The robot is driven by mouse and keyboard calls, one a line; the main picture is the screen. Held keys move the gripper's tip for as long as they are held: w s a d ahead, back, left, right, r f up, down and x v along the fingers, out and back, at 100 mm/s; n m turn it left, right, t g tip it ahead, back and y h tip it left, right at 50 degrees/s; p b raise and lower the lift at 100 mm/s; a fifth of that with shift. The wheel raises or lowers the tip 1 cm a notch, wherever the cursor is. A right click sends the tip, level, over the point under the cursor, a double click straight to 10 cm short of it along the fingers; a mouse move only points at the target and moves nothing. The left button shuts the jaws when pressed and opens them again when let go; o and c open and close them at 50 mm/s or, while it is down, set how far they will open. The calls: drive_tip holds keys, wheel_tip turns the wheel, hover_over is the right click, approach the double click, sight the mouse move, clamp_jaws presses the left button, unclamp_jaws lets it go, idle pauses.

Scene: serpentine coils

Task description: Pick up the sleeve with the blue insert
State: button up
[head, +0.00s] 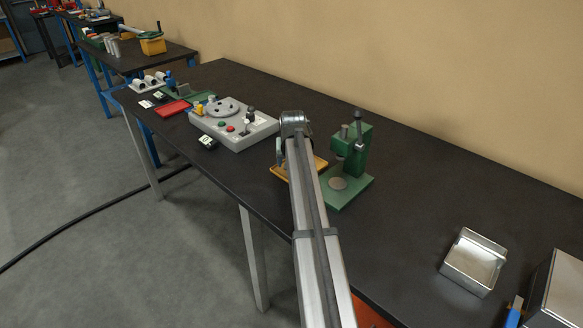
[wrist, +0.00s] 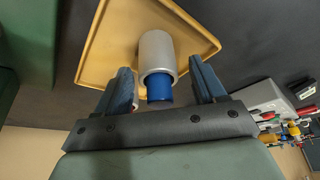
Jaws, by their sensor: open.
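In the wrist view a silver-grey sleeve (wrist: 157,50) with a blue insert (wrist: 159,88) at its near end sits over a yellow tray (wrist: 98,55). My gripper (wrist: 165,80) is open, with one dark finger on each side of the sleeve's blue end. Gaps show between the fingers and the sleeve, and I cannot tell how far apart they are in depth. In the head view the yellow tray (head: 279,171) is partly covered by my arm, and the sleeve and fingers are hidden.
A green press (head: 352,165) stands close to the right of my arm. A grey control box (head: 236,122) stands to the left. A metal tray (head: 473,262) lies on the bench at the right. Bare black bench (head: 420,185) lies between press and metal tray.

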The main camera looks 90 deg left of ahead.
drive_tip(key=shift+c, duration=0.3)
drive_tip(key=c, duration=1.1)
